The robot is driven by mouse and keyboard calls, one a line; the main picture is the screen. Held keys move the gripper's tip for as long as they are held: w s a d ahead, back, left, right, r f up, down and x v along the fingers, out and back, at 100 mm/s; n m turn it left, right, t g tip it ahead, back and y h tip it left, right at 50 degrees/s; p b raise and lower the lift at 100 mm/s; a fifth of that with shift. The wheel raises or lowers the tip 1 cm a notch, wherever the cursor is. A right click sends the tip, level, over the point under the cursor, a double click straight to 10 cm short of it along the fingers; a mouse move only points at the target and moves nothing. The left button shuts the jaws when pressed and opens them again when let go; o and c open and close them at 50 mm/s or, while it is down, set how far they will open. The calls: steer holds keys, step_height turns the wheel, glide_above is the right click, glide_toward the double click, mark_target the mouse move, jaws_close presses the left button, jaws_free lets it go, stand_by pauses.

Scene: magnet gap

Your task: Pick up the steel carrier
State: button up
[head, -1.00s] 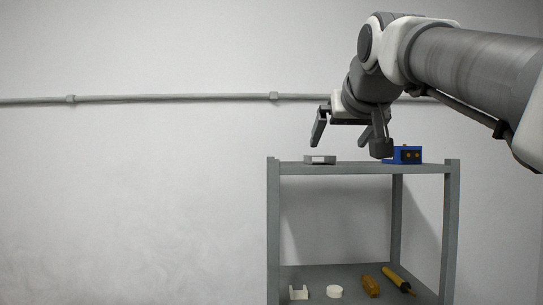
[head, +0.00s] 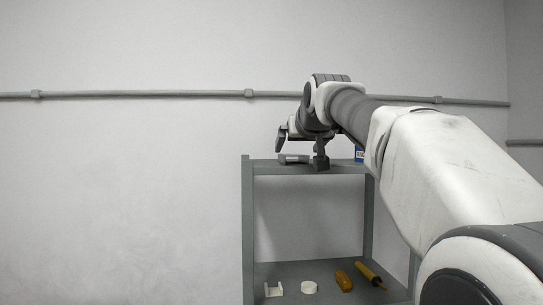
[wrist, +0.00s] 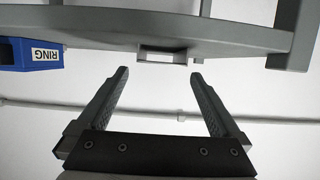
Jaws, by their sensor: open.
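The steel carrier, a small grey block (head: 293,159), lies on the top board of the grey rack, partly hidden by my gripper in the head view. In the wrist view the carrier (wrist: 162,57) shows as a pale rectangle with a dark frame at the board's edge. My gripper (head: 299,153) is low over the board, its fingers spread on either side of the carrier as the head camera sees it. In the wrist view the open gripper (wrist: 160,73) is empty, with the carrier ahead of and between its fingertips. I cannot tell how deep the remaining gap is.
A blue box labelled "RING" (wrist: 30,54) stands on the top board (head: 262,168) beside the carrier, mostly hidden by my arm in the head view. The lower board holds a white bracket (head: 273,289), a white disc (head: 309,287), an orange-brown block (head: 344,281) and a yellow-handled tool (head: 370,275).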

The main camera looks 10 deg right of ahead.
mark_target(282, 158)
steer(key=p+x, duration=0.1)
steer(key=x, duration=0.4)
steer(key=shift+f, duration=0.25)
steer(key=c, duration=1.4)
